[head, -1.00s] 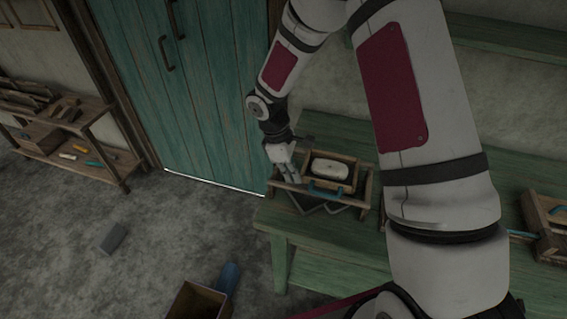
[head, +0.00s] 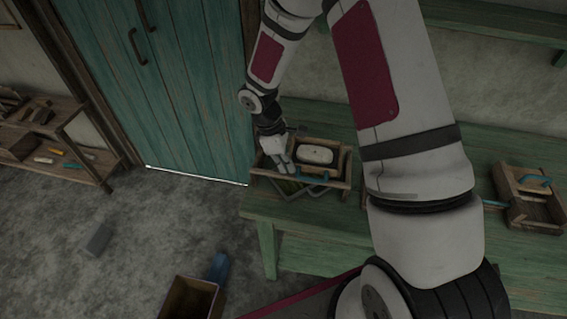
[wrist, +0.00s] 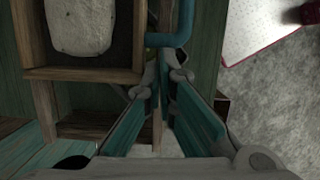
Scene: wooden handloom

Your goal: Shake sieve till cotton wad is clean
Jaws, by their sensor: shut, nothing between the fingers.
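The cotton wad (head: 314,154) is an off-white, rounded block. It lies in the sieve (head: 334,154), a small wooden-framed box with a blue handle (head: 318,176) on its front. The sieve sits within a larger wooden frame (head: 344,170) on the green bench. The wad also shows in the wrist view (wrist: 82,24), with a few dark specks on it. My gripper (head: 288,168) is at the left of the sieve, beside the handle. In the wrist view my gripper (wrist: 163,76) is shut and empty, with its fingertips near the sieve's corner and the blue handle (wrist: 180,25).
The green bench (head: 400,240) extends right, where another wooden box with a blue handle (head: 530,200) stands. A wooden bin (head: 190,299), a blue object (head: 217,266) and a grey block (head: 97,238) are on the floor. A shelf (head: 85,172) stands left of the teal door (head: 190,90).

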